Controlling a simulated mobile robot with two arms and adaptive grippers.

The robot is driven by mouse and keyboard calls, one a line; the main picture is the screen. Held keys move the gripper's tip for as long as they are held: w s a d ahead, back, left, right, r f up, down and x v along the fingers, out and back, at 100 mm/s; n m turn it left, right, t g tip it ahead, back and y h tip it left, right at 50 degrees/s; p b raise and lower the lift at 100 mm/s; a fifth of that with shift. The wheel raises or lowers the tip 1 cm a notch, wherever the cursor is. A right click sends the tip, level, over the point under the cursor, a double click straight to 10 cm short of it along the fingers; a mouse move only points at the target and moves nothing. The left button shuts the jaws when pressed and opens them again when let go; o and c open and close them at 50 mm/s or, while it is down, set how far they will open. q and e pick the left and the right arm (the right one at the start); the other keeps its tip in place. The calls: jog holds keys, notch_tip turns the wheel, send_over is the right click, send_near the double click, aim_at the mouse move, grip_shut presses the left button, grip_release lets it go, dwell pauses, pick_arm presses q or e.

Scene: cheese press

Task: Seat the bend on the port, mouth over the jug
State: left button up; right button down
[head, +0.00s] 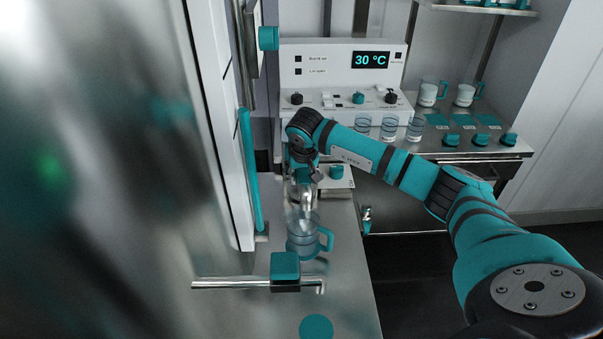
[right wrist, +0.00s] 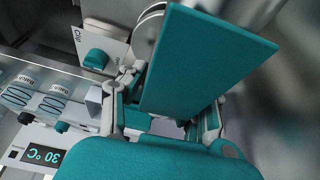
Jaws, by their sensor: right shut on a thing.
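My right gripper (head: 301,180) points down beside the steel wall and is shut on a teal block (right wrist: 205,60), which fills the space between its fingers in the right wrist view. A pale metallic piece (head: 304,197) shows just below the gripper in the head view and looks like the bend; the wrist and fingers hide its upper part. The clear jug (head: 303,241) with a teal handle stands on the steel bench below that piece. Whether the bend touches the port cannot be told, as the port is hidden. My left gripper is not in view.
A metal bar (head: 225,284) with a teal block (head: 285,266) crosses in front of the jug. A white Clip plate (right wrist: 108,45) with a teal knob is close to the gripper. The control panel (head: 342,65) and several glasses stand behind. The steel wall (head: 120,120) bounds the left.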

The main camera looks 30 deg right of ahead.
jog(key=shift+r, duration=0.1)
jog(key=shift+c, duration=1.6)
grip_release()
jog(key=shift+r+p, duration=2.65)
jog(key=shift+r, duration=1.35)
